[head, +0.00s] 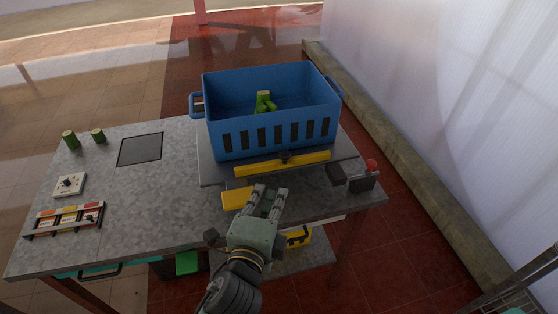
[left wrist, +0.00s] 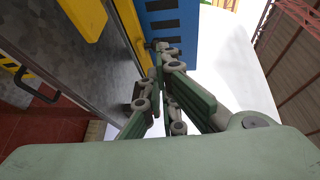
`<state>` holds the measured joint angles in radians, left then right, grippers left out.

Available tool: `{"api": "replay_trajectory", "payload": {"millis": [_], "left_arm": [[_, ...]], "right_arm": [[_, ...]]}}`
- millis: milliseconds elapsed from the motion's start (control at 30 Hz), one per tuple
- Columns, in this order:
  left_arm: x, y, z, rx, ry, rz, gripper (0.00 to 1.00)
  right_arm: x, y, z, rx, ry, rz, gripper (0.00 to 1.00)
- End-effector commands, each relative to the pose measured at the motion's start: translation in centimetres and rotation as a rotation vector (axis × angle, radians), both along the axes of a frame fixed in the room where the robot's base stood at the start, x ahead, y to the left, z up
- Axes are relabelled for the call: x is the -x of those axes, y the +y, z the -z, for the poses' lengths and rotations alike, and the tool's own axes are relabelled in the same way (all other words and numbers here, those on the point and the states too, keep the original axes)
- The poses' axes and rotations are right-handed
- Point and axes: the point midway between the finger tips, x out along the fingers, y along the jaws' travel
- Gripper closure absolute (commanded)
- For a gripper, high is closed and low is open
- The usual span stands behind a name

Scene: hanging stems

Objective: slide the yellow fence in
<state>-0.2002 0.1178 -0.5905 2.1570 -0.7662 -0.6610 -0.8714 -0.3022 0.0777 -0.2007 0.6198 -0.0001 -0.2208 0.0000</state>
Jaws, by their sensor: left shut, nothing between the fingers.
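In the left wrist view the yellow fence (left wrist: 128,30) runs beside the blue crate (left wrist: 165,25). My left gripper (head: 269,191) is in front of the fence, on the near side, its fingers pointing towards it. It is shut and empty. In the left wrist view its fingertips (left wrist: 160,62) are close to the fence and knob; I cannot tell whether they touch. My right gripper is not in view.
A yellow block (head: 237,198) lies just left of my left gripper. A green piece (head: 263,102) is in the crate. The grey table (head: 160,190) has free room left of the crate.

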Motion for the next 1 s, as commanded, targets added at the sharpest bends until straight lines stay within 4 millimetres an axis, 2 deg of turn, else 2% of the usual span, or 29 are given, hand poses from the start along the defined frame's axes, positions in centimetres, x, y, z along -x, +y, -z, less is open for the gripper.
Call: {"api": "replay_trajectory", "payload": {"millis": [167,400,500,700,1000], "left_arm": [[-3.6,-0.5,0.2,0.0,-0.002,-0.001,1.0],[-8.6,-1.3,1.0,0.003,-0.002,-0.001,1.0],[-10.1,-1.6,1.3,0.002,0.0,0.0,1.0],[-12.0,-1.9,1.7,0.003,0.0,0.0,1.0],[-12.4,-2.0,1.9,0.003,0.001,0.001,1.0]], "right_arm": [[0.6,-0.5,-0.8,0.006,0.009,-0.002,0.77],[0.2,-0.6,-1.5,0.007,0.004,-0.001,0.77],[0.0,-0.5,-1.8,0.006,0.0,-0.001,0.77],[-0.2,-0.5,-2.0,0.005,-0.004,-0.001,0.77],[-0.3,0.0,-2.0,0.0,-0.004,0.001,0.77]]}}
